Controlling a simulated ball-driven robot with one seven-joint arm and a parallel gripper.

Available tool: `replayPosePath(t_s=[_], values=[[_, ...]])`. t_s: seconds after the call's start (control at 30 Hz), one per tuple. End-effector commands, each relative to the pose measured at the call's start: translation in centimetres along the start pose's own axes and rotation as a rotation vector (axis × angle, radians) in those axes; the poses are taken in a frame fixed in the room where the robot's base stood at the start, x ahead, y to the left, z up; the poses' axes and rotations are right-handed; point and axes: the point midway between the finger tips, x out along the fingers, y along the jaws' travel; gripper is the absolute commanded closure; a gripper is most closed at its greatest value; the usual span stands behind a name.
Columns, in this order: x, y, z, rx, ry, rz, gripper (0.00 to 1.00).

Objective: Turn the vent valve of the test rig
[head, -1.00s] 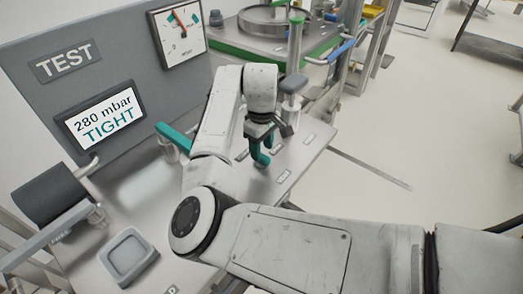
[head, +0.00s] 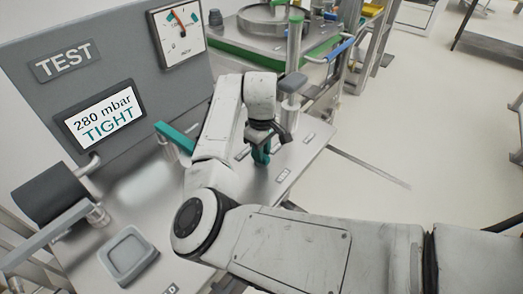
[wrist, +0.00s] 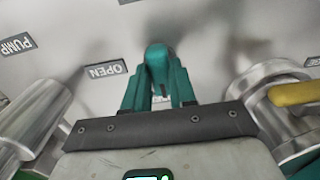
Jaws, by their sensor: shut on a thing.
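My gripper (head: 261,155) is low over the metal bench top at the right part of the test rig (head: 150,190). In the wrist view its teal fingers (wrist: 158,88) are shut on a rounded teal piece, which I take for the vent valve handle (wrist: 157,55). The fingers hide most of it, and the valve's body cannot be made out. An OPEN label (wrist: 106,69) lies beside the fingers. The rig's display (head: 101,116) reads 280 mbar TIGHT. The dial gauge (head: 178,34) above it has a red hand near the top.
A teal lever (head: 174,138) stands left of my arm. A grey-topped post (head: 291,90) is close behind my gripper. In the wrist view a metal cylinder (wrist: 38,118) is at left, and a metal fitting with a yellow lever (wrist: 294,93) is at right. Open floor lies right.

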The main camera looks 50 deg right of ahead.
Motion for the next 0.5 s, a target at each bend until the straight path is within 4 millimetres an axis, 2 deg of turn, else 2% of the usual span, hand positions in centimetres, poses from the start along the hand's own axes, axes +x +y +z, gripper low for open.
replayPosePath(t_s=[0.1, 0.5], values=[[-0.02, -0.02, -0.01, 0.000, 0.000, 0.000, 1.00], [-0.19, -0.01, 0.01, 0.067, -0.001, 0.000, 1.00]])
